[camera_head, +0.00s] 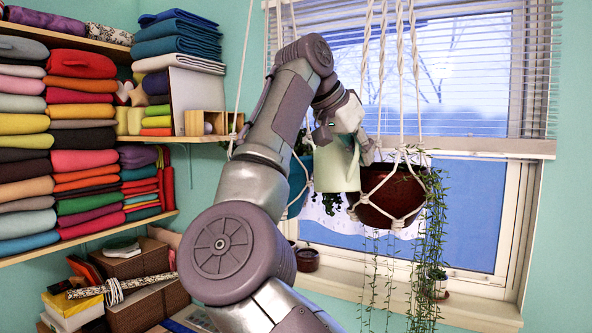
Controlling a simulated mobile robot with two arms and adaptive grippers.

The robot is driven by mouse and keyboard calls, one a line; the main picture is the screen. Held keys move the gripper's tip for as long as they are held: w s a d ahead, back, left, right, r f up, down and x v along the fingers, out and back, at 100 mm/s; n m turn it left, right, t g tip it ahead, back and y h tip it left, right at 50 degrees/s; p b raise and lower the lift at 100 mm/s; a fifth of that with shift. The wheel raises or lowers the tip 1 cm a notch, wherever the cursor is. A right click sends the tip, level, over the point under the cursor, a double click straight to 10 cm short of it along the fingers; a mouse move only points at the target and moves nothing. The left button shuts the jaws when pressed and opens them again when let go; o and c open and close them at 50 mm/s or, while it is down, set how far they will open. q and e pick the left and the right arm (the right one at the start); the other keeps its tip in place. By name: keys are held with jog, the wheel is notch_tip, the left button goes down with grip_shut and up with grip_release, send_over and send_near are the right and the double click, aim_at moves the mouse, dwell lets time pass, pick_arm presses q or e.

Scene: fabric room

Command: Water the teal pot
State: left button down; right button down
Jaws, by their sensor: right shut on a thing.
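My right gripper (343,122) is raised in front of the window and shut on a pale green watering can (338,172). The can hangs between two hanging pots. The teal pot (297,188) hangs just left of the can, in a rope hanger. My arm and the can hide much of it. I cannot tell whether the can touches it, where the spout points, or whether water flows. My left gripper is not in view.
A dark red pot (392,192) hangs in a rope net just right of the can, with vines trailing down. A small brown pot (308,259) stands on the windowsill (345,287). Shelves of folded fabric (85,155) fill the left wall.

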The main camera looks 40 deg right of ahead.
jog(key=s+a+f+t+h+b, duration=0.1)
jog(key=s+f+b, duration=0.2)
jog(key=f+b, duration=0.3)
jog(key=shift+s+a+m+t+b, duration=0.2)
jog(key=shift+s+m+t+b, duration=0.15)
jog(key=shift+b, duration=0.7)
dwell(1.8)
